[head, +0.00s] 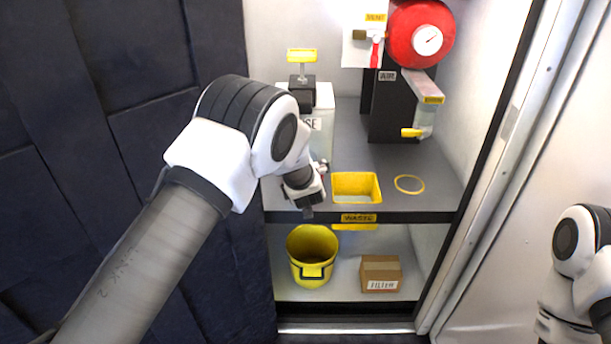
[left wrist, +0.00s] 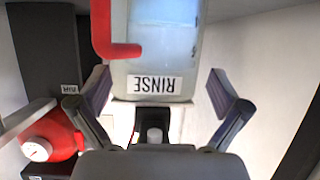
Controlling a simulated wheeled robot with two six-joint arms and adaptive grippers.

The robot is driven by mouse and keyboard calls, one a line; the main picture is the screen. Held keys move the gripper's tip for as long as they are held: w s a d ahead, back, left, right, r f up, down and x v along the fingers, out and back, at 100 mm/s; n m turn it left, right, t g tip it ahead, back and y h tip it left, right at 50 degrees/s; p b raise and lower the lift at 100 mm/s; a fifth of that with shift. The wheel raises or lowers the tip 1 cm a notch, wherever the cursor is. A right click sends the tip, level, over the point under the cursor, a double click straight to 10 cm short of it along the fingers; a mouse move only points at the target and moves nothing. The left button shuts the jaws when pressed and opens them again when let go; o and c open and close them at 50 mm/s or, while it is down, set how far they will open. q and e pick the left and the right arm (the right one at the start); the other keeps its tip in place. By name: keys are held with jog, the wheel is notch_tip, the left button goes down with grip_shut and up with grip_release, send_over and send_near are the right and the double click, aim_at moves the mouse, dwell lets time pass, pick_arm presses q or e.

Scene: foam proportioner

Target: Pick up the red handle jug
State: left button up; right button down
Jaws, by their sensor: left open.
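The jug (left wrist: 165,45) is a translucent container with a RINSE label and pale blue contents. Its red handle (left wrist: 103,30) shows at the left in the left wrist view, where the picture is upside down. In the head view the jug (head: 325,115) stands on the grey shelf, mostly hidden behind my left arm; its handle is hidden there. My left gripper (left wrist: 160,92) is open, with one finger toward each side of the jug. I cannot tell whether the fingers touch it. In the head view my left gripper (head: 308,200) is low in front of the jug.
A yellow WASTE bin (head: 356,202) is set in the shelf (head: 400,160), beside a yellow ring (head: 409,176). A red tank (head: 405,32) with a gauge is above a black AIR stand (head: 385,105). Below are a yellow bucket (head: 311,283) and FILTER box (head: 381,266).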

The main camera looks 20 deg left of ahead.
pick_arm(q)
jog(key=x, duration=0.5)
jog(key=shift+w+a+f+b, duration=0.15)
jog(key=shift+f+b, duration=0.15)
jog(key=shift+r, duration=0.1)
jog(key=shift+c, duration=1.3)
jog(key=c, duration=1.2)
jog(key=shift+c, duration=0.6)
jog(key=shift+r, duration=0.1)
